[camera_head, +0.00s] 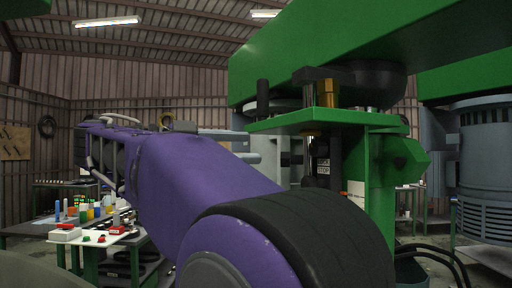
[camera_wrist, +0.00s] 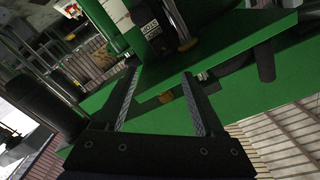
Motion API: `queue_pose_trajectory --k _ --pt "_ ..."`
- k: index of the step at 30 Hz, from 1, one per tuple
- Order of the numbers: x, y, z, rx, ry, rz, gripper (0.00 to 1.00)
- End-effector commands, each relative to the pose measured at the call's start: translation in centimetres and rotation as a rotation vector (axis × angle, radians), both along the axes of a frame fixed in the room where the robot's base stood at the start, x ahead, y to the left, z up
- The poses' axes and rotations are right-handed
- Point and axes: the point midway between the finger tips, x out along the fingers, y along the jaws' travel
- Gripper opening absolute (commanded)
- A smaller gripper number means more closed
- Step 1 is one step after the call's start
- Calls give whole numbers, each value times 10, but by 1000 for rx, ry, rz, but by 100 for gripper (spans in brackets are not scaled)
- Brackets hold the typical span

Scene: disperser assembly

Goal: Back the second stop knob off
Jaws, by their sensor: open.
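My gripper (camera_wrist: 160,72) shows in the wrist view with its two dark fingers spread apart and nothing clamped between them. A small brass-coloured piece (camera_wrist: 165,97) shows between the fingers, at the edge of the green plate; I cannot tell its distance. A black block with a white stop label (camera_wrist: 150,28) and a metal rod (camera_wrist: 180,22) stand beyond the fingertips. I cannot tell which piece is the second stop knob. My gripper is hidden in the head view.
A large green machine arm (camera_head: 340,50) overhangs the plate. A grey ribbed motor housing (camera_head: 485,160) stands at the right. A bench with bottles and small parts (camera_head: 90,236) stands at the left. In the wrist view a dark cylinder (camera_wrist: 265,62) is close on the right.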

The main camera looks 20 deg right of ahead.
Motion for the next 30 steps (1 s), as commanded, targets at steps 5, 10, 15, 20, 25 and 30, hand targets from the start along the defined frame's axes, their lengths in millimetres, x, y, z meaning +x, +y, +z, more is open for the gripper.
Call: queue_pose_trajectory --k 5,10,15,20,25,30 --pt "-2 -18 1 -3 -3 -3 70" --pt "-3 -56 1 -2 -2 -3 70" --pt "-4 -93 1 -2 -2 -3 70" --pt "-4 -124 1 -1 -2 -2 70" --pt "-3 -144 1 -1 -1 0 70" --pt "-3 -152 1 -2 -1 2 70"
